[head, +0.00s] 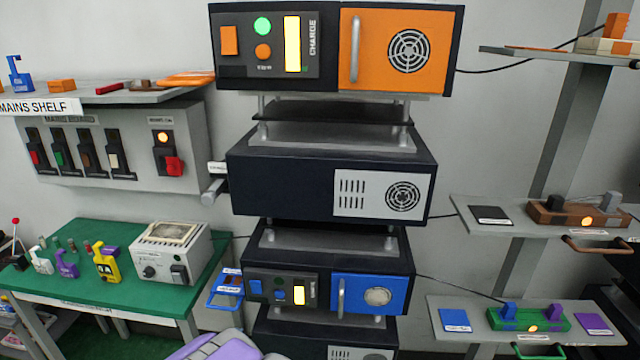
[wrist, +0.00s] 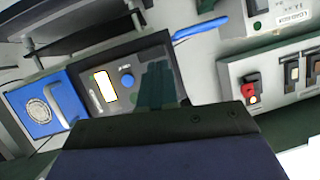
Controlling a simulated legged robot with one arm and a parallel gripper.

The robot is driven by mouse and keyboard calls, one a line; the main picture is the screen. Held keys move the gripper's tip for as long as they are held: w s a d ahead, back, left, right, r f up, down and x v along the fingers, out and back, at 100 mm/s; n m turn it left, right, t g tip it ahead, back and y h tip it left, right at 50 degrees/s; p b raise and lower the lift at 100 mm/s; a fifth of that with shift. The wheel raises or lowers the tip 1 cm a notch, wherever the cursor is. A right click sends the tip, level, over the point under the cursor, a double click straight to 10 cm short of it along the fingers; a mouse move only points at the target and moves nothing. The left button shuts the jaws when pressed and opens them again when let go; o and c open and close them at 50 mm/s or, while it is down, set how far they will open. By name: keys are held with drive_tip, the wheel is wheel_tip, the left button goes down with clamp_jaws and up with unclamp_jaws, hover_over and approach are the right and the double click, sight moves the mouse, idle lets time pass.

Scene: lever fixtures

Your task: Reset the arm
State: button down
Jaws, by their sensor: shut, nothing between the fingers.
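My gripper (wrist: 158,84) shows in the wrist view as dark fingers held together, with nothing between them. Behind it is the dark control panel of a unit with a blue door (wrist: 40,104), a lit display and a blue round button (wrist: 126,80). The gripper covers part of that panel, and I cannot tell whether it touches it. In the head view no gripper fingers can be made out. The blue-door unit (head: 372,296) stands low in the central stack there, its door shut.
An orange-door unit (head: 400,50) tops the stack. A mains board (head: 120,150) with several levers hangs at left, above a green table (head: 110,262) with small figures and a grey box (head: 170,252). Shelves (head: 540,215) with fixtures are at right. A blue bracket (head: 226,290) juts out left of the stack.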

drive_tip(key=s+d+r+n+g+y, duration=0.1)
drive_tip(key=s+d+r+g+y, duration=0.15)
drive_tip(key=d+r+g, duration=0.2)
drive_tip(key=s+d+r+n+g+y, duration=0.1)
drive_tip(key=s+d+r+g, duration=0.25)
drive_tip(key=d+r, duration=0.2)
drive_tip(key=s+d+r+g+h, duration=0.2)
drive_tip(key=s+d+g, duration=0.1)
drive_tip(key=s+d, duration=1)
drive_tip(key=s+d+r+g+h, duration=0.2)
drive_tip(key=s+d+g, duration=0.2)
drive_tip(key=s+d, duration=0.9)
drive_tip(key=s, duration=0.4)
drive_tip(key=shift+r+m, duration=0.2)
drive_tip(key=shift+m, duration=0.2)
drive_tip(key=shift+d, duration=0.25)
